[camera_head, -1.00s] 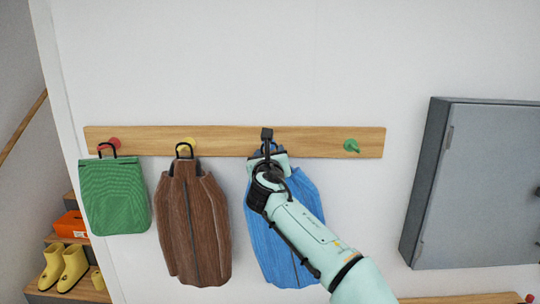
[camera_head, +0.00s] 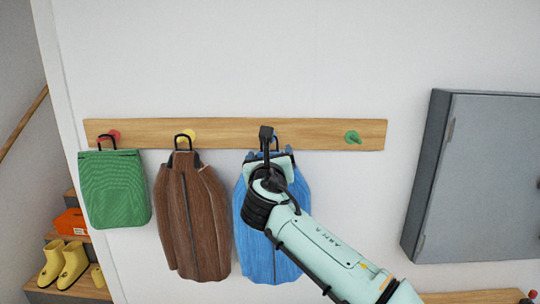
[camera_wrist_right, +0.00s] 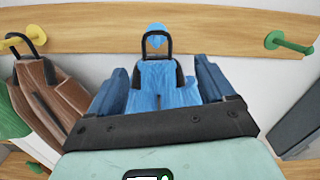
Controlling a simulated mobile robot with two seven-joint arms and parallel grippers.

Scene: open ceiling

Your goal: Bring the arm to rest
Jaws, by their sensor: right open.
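The blue jacket (camera_head: 268,235) hangs on the wooden rack (camera_head: 315,134) from a dark loop at its top. In the right wrist view, the jacket (camera_wrist_right: 160,95) hangs with its loop (camera_wrist_right: 157,40) at a blue peg (camera_wrist_right: 156,29). My right gripper (camera_head: 266,140) is in front of the jacket's top and the rack, hiding the peg in the head view. It is open, and the jacket hangs apart from its grip as far as I can tell; its fingertips are hard to make out. My left gripper is not in view.
A brown jacket (camera_head: 190,220) hangs on a yellow peg and a green bag (camera_head: 113,190) on a red peg to the left. The green peg (camera_head: 352,137) is bare. A grey cabinet (camera_head: 480,175) is on the wall at right. Yellow boots (camera_head: 73,262) stand on steps.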

